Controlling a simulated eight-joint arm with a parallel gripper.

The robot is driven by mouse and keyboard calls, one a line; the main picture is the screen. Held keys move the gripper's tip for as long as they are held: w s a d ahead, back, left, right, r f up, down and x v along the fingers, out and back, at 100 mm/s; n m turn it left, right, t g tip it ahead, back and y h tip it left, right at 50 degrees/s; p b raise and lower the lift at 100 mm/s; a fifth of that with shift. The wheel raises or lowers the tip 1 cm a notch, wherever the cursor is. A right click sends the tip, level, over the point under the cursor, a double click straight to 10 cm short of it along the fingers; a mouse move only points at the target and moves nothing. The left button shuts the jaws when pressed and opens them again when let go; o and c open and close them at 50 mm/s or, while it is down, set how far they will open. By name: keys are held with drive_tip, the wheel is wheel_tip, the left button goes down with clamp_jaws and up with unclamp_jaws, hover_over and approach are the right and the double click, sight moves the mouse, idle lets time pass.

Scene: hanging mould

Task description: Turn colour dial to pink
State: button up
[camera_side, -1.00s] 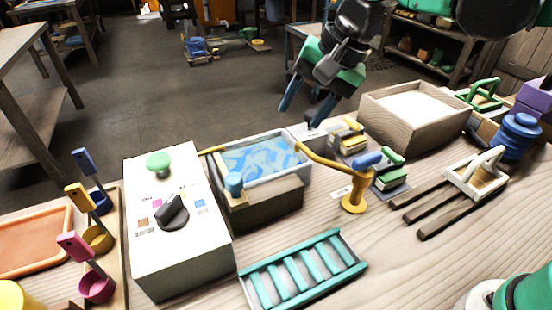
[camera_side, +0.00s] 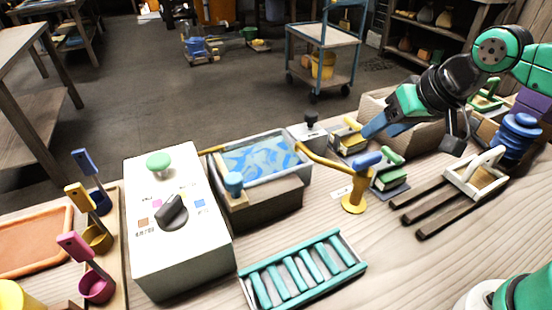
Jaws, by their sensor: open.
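The colour dial (camera_side: 171,211) is a black knob on the sloped top of a white box (camera_side: 180,268). Small colour patches ring it: a pink one (camera_side: 158,203) behind it, a brown one (camera_side: 143,221) to its left and a blue one (camera_side: 200,203) to its right. A green button (camera_side: 158,163) sits farther back on the box. The dial's exact pointing direction is hard to tell. My gripper (camera_side: 372,130) has blue fingers and is far to the right of the dial, near the yellow-handled and green-handled blocks. It looks empty.
A basin of blue-patterned liquid (camera_side: 258,158) with a yellow arm (camera_side: 325,160) stands between the box and my gripper. A teal rack (camera_side: 303,270) lies in front. Coloured scoops (camera_side: 92,252) stand left of the box. A wooden bin (camera_side: 375,103) is behind my gripper.

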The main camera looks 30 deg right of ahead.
drive_tip(key=shift+c, duration=0.2)
drive_tip(key=shift+w, duration=0.1)
drive_tip(key=c, duration=0.4)
drive_tip(key=w+a+r, duration=0.1)
drive_tip(key=w+a+r+n, duration=0.1)
drive_tip(key=a, duration=0.1)
drive_tip(key=w+a+r+n, duration=0.1)
drive_tip(key=w+a, duration=0.1)
drive_tip(key=shift+a+r+g+y, duration=0.1)
drive_tip(key=shift+r+g+y, duration=0.2)
drive_tip(key=shift+r+y, duration=0.1)
clamp_jaws()
drive_tip(key=n+g, duration=0.3)
drive_tip(key=n, duration=0.5)
hover_over(170, 212)
drive_tip(key=w+a, duration=0.2)
drive_tip(key=a, duration=0.1)
drive_tip(key=shift+y, duration=0.4)
drive_tip(key=x, duration=0.9)
drive_tip(key=shift+d+f, duration=0.15)
drive_tip(key=shift+f, duration=0.45)
drive_tip(key=shift+s+d, duration=1.3)
drive_tip(key=shift+s, duration=0.15)
